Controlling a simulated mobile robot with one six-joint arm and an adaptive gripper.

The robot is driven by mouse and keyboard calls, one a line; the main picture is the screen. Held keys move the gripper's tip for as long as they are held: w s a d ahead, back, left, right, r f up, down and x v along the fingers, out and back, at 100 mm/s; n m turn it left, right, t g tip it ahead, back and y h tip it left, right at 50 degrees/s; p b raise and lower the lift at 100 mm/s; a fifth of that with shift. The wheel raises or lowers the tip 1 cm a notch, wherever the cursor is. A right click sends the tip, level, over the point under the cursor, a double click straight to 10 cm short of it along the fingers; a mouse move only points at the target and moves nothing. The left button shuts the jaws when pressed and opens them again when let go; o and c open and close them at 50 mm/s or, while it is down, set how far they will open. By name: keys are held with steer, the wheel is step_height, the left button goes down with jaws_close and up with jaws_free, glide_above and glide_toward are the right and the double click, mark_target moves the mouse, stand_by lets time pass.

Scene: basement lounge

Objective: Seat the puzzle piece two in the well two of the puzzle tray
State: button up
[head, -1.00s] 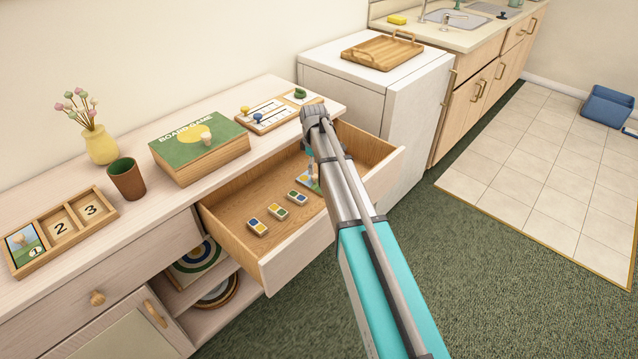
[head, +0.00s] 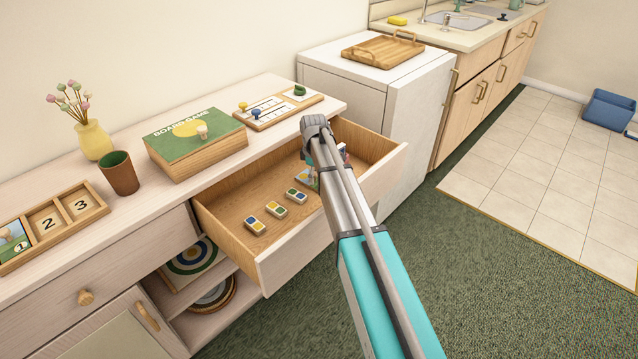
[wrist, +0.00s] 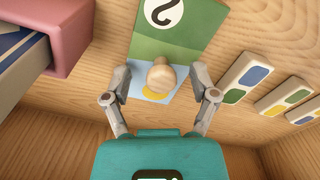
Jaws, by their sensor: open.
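Puzzle piece two (wrist: 157,50) lies in the open drawer, a green and blue plate with an upside-down-looking 2 and a pale wooden knob (wrist: 162,76). In the head view the arm hides most of it; a sliver (head: 308,179) shows. My gripper (wrist: 160,80) is open, one finger on each side of the knob; contact cannot be told. The puzzle tray (head: 60,238) lies on the dresser top at far left, cut by the frame edge. Its first well holds piece one (head: 14,241). Well two (head: 46,222) and well three (head: 81,206) are empty.
Several dominoes (head: 277,210) lie in the drawer (head: 235,205). A pink box (wrist: 72,35) stands close left of the piece in the wrist view. A brown cup (head: 120,175), vase (head: 93,140), board game box (head: 195,145) and peg board (head: 280,108) stand on the dresser.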

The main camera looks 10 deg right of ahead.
stand_by(0.4)
jaws_close()
